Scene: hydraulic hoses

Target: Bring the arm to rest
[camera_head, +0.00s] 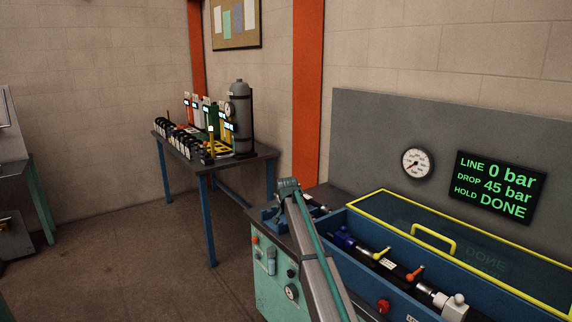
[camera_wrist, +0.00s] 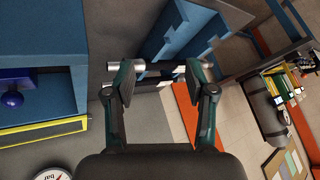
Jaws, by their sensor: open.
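In the wrist view my gripper (camera_wrist: 157,80) shows two dark green jointed fingers with black pads, spread apart. No object is held between the pads. Silver rod ends show beyond the fingertips beside a blue notched rack (camera_wrist: 180,32); whether a finger touches a rod I cannot tell. In the head view a grey and teal link, which looks like my arm, slants up from the bottom edge in front of the green cabinet. The gripper itself is not clear there.
A blue trough (camera_head: 392,284) with a yellow-edged clear lid (camera_head: 497,262) holds a hose assembly (camera_head: 405,275). The display (camera_head: 499,187) reads LINE 0 bar, DROP 45 bar, HOLD DONE. A gauge (camera_head: 417,163) is beside it. A blue-legged table (camera_head: 208,178) carries several bottles and fittings. Open floor lies left.

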